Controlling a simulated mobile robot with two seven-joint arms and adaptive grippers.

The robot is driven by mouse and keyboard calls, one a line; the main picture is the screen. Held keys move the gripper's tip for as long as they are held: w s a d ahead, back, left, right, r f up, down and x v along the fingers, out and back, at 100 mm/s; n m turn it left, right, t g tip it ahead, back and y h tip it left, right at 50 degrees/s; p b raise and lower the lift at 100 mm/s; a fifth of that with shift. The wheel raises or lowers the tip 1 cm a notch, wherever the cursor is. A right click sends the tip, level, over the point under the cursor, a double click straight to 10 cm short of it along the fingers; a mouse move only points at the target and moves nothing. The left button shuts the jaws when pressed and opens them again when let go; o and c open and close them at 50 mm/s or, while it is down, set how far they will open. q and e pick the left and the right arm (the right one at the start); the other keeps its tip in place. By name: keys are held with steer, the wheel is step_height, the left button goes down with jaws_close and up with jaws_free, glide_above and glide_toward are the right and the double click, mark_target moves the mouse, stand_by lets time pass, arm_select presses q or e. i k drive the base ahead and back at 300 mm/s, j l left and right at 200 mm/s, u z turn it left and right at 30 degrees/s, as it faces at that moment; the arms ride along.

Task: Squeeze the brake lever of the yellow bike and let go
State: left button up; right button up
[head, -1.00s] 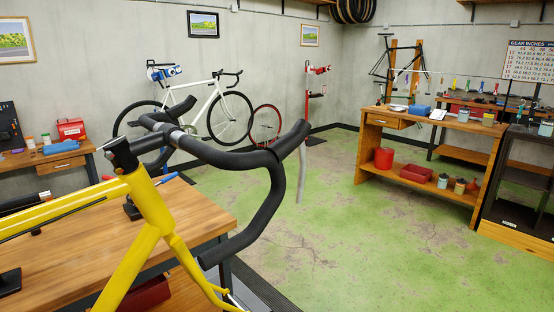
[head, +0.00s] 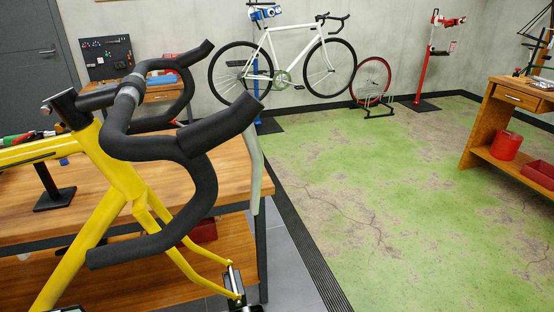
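The yellow bike (head: 122,172) stands close in front at the left, with black drop handlebars (head: 127,112). A pale grey brake lever (head: 256,162) hangs down from the near black hood (head: 232,127), apart from the curved bar. Nothing touches this lever. The far hood (head: 195,54) also shows, but I cannot make out its lever. I cannot make out either of my grippers. Small dark and silver parts show at the fork's lower end (head: 235,283) and the bottom left edge; I cannot tell what they are.
A wooden workbench (head: 238,178) stands behind and beside the yellow bike. A white bike (head: 293,33) and a red wheel (head: 370,80) stand at the back wall. Green floor (head: 340,190) is open to the right. Another wooden bench (head: 510,97) is at the far right.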

mark_target(250, 137)
steer(key=l+u, duration=0.25)
steer(key=l, duration=0.6)
steer(key=l+u, duration=0.2)
steer(key=l, duration=0.65)
steer(key=l+u, duration=0.25)
steer(key=l, duration=0.6)
